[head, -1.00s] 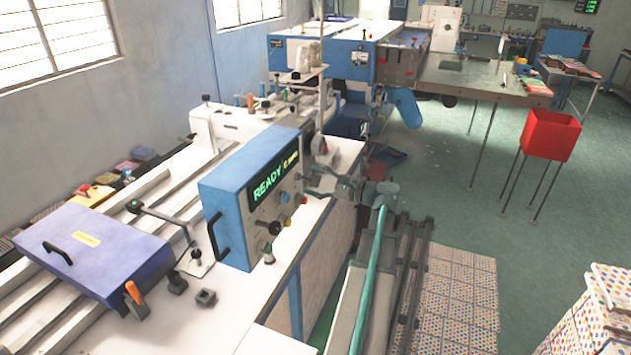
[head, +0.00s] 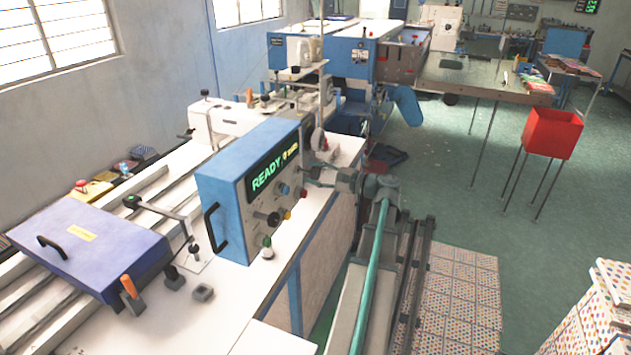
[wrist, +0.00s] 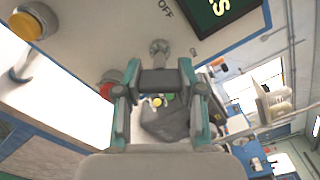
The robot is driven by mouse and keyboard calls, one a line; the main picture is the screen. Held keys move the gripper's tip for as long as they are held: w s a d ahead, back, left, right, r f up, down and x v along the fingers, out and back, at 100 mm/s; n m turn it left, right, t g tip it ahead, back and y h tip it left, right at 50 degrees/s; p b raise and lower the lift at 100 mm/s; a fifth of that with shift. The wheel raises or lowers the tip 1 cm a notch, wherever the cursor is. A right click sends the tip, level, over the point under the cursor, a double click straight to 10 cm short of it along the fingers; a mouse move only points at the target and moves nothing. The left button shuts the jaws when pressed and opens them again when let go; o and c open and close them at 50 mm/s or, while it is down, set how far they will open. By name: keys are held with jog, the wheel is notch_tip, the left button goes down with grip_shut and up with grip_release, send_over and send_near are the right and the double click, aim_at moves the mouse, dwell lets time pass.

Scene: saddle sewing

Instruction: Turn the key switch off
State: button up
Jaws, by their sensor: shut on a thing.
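The blue control box (head: 225,200) stands on the white bench, its display (head: 273,170) reading READY in green with smaller yellow text. In the wrist view the key switch (wrist: 159,48) is a small round metal piece on the panel, below the printed word OFF. My gripper (wrist: 160,75) is at the panel with its fingers closed on the key at the switch. In the head view my gripper (head: 318,173) reaches the right edge of the box's face; the key cannot be made out there.
A yellow button (wrist: 25,25) and a red one (wrist: 107,90) show in the wrist view. A purple cover (head: 90,245) lies left.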

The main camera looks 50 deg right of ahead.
jog(key=n+b, duration=0.2)
jog(key=b, duration=0.1)
jog(key=n+b, duration=0.2)
jog(key=b, duration=0.1)
jog(key=shift+f+b, duration=0.3)
jog(key=shift+b, duration=0.1)
jog(key=n+b, duration=0.4)
jog(key=b, duration=0.1)
jog(key=n+b, duration=0.4)
jog(key=b, duration=0.2)
jog(key=shift+r+n, duration=0.15)
jog(key=shift+n, duration=0.15)
jog(key=n+b, duration=0.1)
jog(key=b, duration=0.1)
jog(key=n+b, duration=0.1)
jog(key=n, duration=0.1)
jog(key=shift+r+b, duration=0.25)
jog(key=shift+b, duration=0.15)
jog(key=o, duration=1.2)
jog(key=shift+r, duration=0.1)
jog(key=shift+c, duration=0.2)
jog(key=shift+s, duration=0.1)
jog(key=v, duration=1.2)
